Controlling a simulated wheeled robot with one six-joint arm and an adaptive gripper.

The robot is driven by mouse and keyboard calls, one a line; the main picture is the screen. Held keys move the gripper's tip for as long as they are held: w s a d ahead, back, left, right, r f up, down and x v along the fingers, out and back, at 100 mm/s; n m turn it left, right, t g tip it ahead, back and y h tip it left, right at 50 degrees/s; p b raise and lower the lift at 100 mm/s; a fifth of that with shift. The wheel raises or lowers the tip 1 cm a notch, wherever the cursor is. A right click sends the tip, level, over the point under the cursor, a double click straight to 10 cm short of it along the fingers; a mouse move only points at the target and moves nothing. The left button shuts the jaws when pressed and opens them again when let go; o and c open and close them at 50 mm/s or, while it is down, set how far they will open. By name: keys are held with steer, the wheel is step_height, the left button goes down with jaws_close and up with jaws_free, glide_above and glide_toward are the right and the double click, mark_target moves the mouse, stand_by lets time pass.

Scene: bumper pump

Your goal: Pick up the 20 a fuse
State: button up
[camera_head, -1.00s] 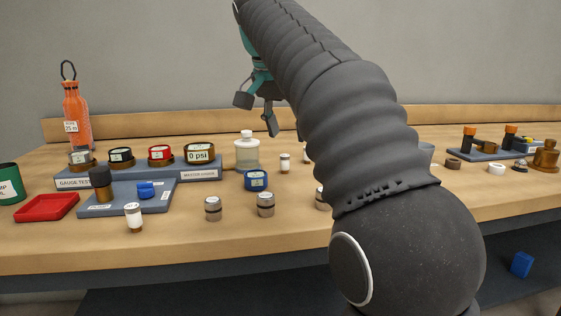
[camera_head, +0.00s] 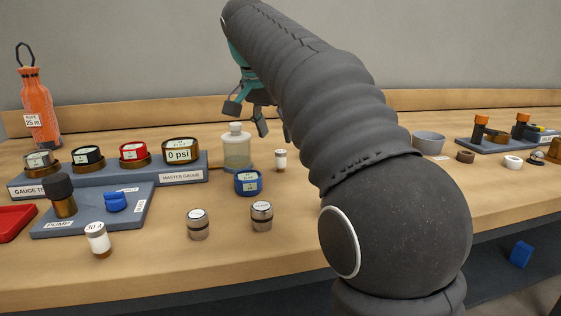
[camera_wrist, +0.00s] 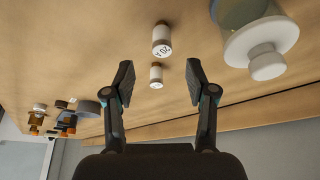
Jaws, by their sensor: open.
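The 20 A fuse (camera_wrist: 161,40) is a small white cylinder with brownish ends, its label upside down in the wrist view. It lies beyond the fingertips, between their lines, apart from them. A similar fuse (camera_wrist: 156,75) shows between the fingertips in the picture; its label is too small to read. In the head view a white fuse (camera_head: 280,160) stands right of the clear bottle; its label is unreadable there. My gripper (camera_wrist: 158,82) is open and empty. In the head view my gripper (camera_head: 246,117) is above the back of the bench, partly hidden by my arm.
The white-capped bottle (camera_head: 236,150) stands close to the fuse; it also shows in the wrist view (camera_wrist: 258,40). A blue-ringed gauge (camera_head: 248,183), two metal-capped cylinders and a 30 A fuse (camera_head: 97,240) stand nearer the front. A low backboard (camera_head: 80,118) runs along the bench.

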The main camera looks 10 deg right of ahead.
mark_target(279, 152)
steer(key=shift+x, duration=3.95)
steer(key=shift+a, duration=0.15)
steer(key=c, duration=1.1)
